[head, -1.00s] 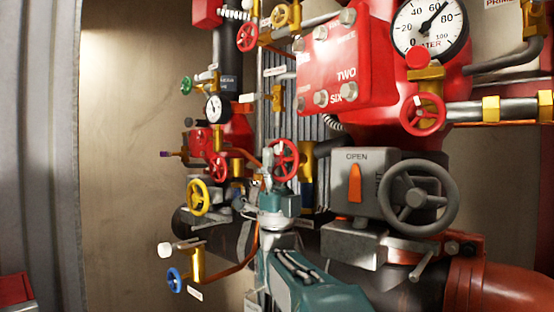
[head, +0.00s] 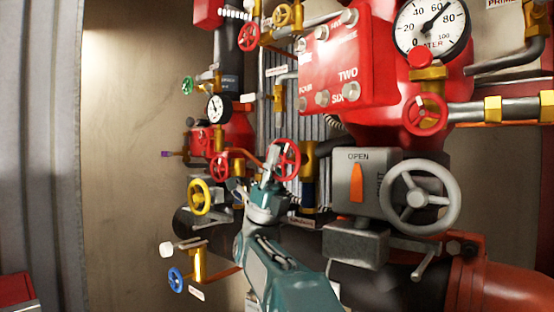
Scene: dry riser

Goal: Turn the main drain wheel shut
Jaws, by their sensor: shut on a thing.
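A red handwheel (head: 288,160) on a brass valve stands in the middle of the head view, in front of grey ribbed tubing. My gripper (head: 270,164) reaches up to it from below and is shut on the left part of its rim. The teal wrist and forearm are mine, and they hide the pipework below the wheel. The fingertips are small here, and their exact contact is hard to see. No readable label marks this wheel as the main drain.
A large grey handwheel (head: 418,196) and a grey box with an OPEN window (head: 357,182) stand close on the right. A yellow wheel (head: 200,197), a small red wheel (head: 219,167) and a blue wheel (head: 176,279) are on the left. Bare wall lies farther left.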

